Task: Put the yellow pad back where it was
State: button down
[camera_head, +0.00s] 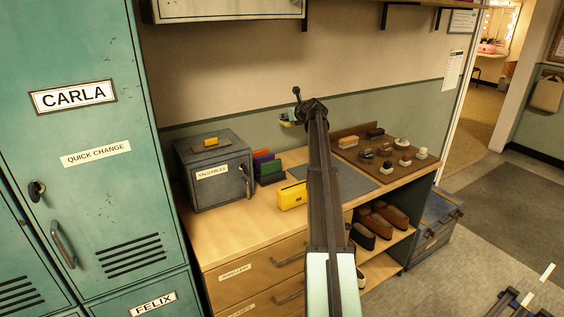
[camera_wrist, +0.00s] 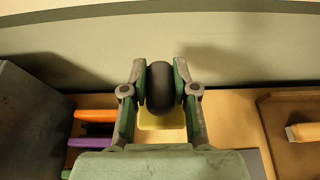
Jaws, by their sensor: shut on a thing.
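My gripper (camera_wrist: 160,88) is shut on a rounded black knob (camera_wrist: 160,84) in the wrist view. A pale yellow pad (camera_wrist: 162,121) shows just below the knob, between the fingers, and appears to be joined to it. In the head view my gripper (camera_head: 298,112) is raised above the back of the counter near the wall, and a small yellow patch (camera_head: 285,124) shows beside it. The brown board (camera_head: 352,143) with several knobbed pads and brushes lies to the right of my gripper. My arm hides part of the counter and perhaps the board's left side.
A yellow block (camera_head: 291,196) sits near the front. A dark grey mat (camera_head: 352,183) lies right of my arm.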

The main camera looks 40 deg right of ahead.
aim_at(287, 162)
notch_tip(287, 162, down, 19)
jog(key=shift+d+p, duration=0.1)
jog(key=shift+p, duration=0.9)
jog(key=shift+f, duration=0.15)
jog(key=c, duration=0.9)
grip_release()
jog(key=b+v, duration=0.1)
jog(key=v, duration=1.1)
jog(key=shift+r+b, duration=0.25)
jog(key=shift+b, duration=0.15)
